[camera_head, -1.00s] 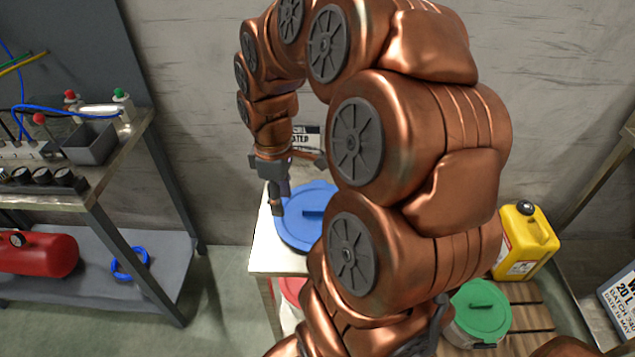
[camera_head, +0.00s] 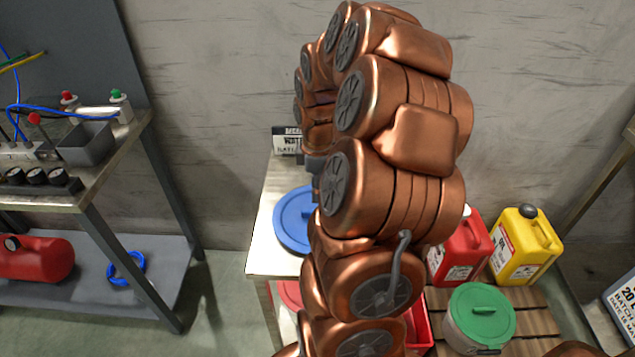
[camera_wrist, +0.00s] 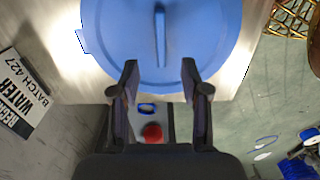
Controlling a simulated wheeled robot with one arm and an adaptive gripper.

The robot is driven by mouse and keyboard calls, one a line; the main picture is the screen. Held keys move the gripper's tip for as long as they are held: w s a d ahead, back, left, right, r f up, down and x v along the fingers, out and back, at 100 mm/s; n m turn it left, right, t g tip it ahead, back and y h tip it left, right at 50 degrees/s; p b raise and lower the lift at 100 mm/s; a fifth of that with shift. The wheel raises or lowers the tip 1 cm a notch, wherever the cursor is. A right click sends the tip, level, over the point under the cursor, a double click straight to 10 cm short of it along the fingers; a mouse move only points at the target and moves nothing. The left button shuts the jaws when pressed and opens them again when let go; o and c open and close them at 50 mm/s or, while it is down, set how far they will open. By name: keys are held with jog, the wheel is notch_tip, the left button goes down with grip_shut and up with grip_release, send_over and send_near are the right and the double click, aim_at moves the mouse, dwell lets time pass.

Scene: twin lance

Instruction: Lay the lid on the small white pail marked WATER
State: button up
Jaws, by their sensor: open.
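A round blue lid (camera_head: 292,222) with a raised bar handle rests on a pale bench top (camera_head: 262,245) in the head view; my arm covers its right side. It fills the top of the wrist view (camera_wrist: 205,40). My gripper (camera_wrist: 160,78) is open and empty, its fingertips over the lid's near edge, apart on either side below the handle's end. In the head view the gripper is mostly hidden behind my arm. A white label reading WATER (camera_head: 286,141) stands at the back of the bench. It shows at left in the wrist view (camera_wrist: 22,95).
A green-lidded pail (camera_head: 480,318), a red can (camera_head: 458,252) and a yellow can (camera_head: 524,245) stand on a pallet at right. A red-topped container (camera_head: 288,292) sits under the bench. A metal workbench (camera_head: 115,150) is at left.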

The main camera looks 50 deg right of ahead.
notch_tip(320, 180, down, 7)
jog(key=b, duration=0.2)
jog(key=shift+f+b, duration=0.15)
jog(key=shift+b, duration=0.2)
grip_shut()
dwell(0.3)
jog(key=shift+r+p, duration=0.9)
jog(key=shift+r, duration=2.15)
jog(key=shift+r, duration=0.1)
